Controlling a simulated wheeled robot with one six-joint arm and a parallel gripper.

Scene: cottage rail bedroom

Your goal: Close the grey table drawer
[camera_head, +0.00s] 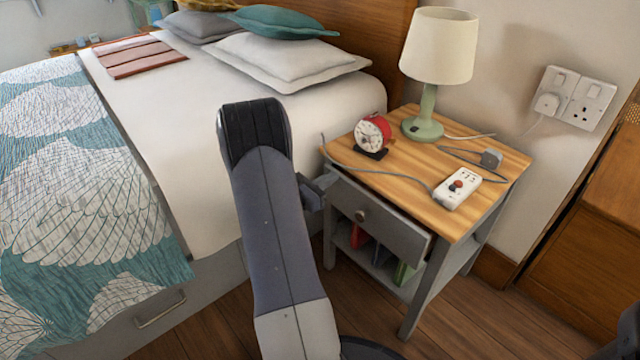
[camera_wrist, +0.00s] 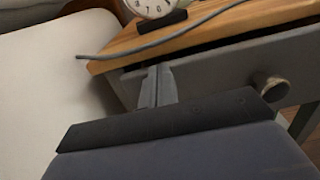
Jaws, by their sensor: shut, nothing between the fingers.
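The grey table drawer (camera_head: 385,222) sits under the wooden top of the bedside table (camera_head: 455,222). Its front stands a little out from the table, with a dark gap above it that also shows in the wrist view. It has a round knob (camera_head: 361,215), seen right of centre in the wrist view (camera_wrist: 271,86). My gripper (camera_head: 322,188) is shut and empty at the left part of the drawer front. In the wrist view its fingers (camera_wrist: 158,80) point at the front, left of the knob. I cannot tell whether they touch it.
On the table top are a red alarm clock (camera_head: 372,133), a lamp (camera_head: 437,60), a white power strip (camera_head: 457,188) and a grey cable. A shelf below holds several books (camera_head: 405,272). The bed (camera_head: 165,130) lies close on the left. Wooden floor shows in front.

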